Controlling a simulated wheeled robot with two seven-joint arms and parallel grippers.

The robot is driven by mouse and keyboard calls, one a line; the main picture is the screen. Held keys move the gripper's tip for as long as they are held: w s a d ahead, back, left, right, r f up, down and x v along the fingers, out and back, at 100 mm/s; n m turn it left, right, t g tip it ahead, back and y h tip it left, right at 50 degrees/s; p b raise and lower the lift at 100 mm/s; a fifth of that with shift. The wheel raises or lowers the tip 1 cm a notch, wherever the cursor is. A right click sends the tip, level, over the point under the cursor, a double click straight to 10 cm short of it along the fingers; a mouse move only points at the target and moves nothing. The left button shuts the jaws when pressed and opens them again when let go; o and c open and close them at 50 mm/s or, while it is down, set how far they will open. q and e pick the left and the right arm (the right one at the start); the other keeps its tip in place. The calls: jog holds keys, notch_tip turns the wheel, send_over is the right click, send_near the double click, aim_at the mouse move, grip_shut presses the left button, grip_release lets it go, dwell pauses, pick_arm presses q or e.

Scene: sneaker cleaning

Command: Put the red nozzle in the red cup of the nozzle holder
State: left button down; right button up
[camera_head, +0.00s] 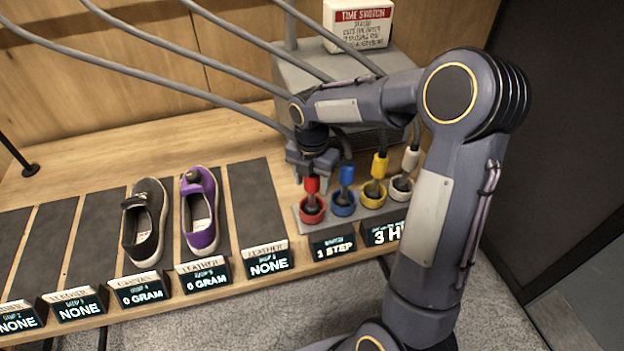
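The red nozzle (312,185) points down, its dark tip at the mouth of the red cup (303,214). I cannot tell how deep the tip sits. The red cup is the leftmost on the grey nozzle holder (327,222). My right gripper (312,168) is directly above the red nozzle, at its upper end. Its fingers are mostly hidden by its own body and wrist, so I cannot tell whether they grip. My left gripper is not in view.
Blue (346,175), yellow (379,166) and white (410,159) nozzles stand in their cups to the right. Hoses cross the upper left. A black shoe (144,225) and a purple shoe (200,212) lie on dark mats. A time switch box (358,25) stands behind.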

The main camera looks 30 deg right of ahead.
notch_tip(320, 180, up, 12)
jog(key=shift+r, duration=0.1)
jog(key=s+a+f+m+t+y, duration=0.2)
jog(key=s+a+m, duration=0.1)
jog(key=s+m, duration=0.8)
jog(key=s+a+f+m+t+y, duration=0.1)
jog(key=s+a+m+t, duration=0.2)
jog(key=s+m, duration=0.8)
jog(key=shift+a+f+m+t+y, duration=0.35)
jog(key=shift+a+m, duration=0.3)
jog(key=shift+m, duration=1.45)
